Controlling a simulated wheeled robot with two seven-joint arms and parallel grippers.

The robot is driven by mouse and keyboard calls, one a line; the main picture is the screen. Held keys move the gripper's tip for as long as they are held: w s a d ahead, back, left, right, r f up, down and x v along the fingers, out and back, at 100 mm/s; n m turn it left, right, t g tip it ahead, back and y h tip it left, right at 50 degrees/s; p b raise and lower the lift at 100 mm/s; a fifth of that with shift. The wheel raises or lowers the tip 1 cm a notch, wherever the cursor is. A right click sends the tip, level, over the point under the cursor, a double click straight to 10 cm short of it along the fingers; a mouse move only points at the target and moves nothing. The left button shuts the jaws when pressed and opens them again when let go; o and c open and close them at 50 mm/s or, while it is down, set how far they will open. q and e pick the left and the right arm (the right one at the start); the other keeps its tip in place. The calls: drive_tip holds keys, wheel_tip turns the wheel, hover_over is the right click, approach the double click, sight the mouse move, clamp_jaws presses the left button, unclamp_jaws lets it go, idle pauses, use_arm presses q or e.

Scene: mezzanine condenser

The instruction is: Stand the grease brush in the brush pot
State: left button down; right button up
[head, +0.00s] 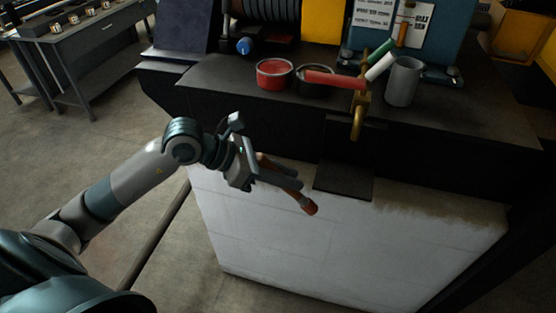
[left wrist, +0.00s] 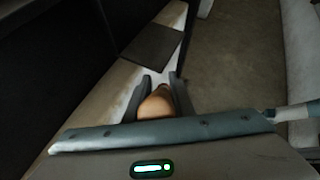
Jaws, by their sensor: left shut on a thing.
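In the left wrist view the rounded tan end of the brush (left wrist: 157,103) shows between the two dark fingers. A plain grey cup (head: 404,82), which looks like the brush pot, stands upright on the ledge, above and right of the gripper and apart from it. Its inside is mostly hidden. My right gripper is not in view.
A red tin (head: 275,74) and a dark tin (head: 314,82) stand on the dark ledge (head: 220,80) left of the cup. A brass fitting (head: 358,118) and red (head: 335,79), white and green rods lie between them and the cup. The ledge right of the cup is clear.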

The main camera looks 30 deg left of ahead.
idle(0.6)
use_arm(q)
wheel_tip(320, 180, down, 4)
drive_tip(key=b, duration=0.4)
drive_tip(key=shift+a+f, duration=0.1)
drive_tip(key=shift+f, duration=0.05)
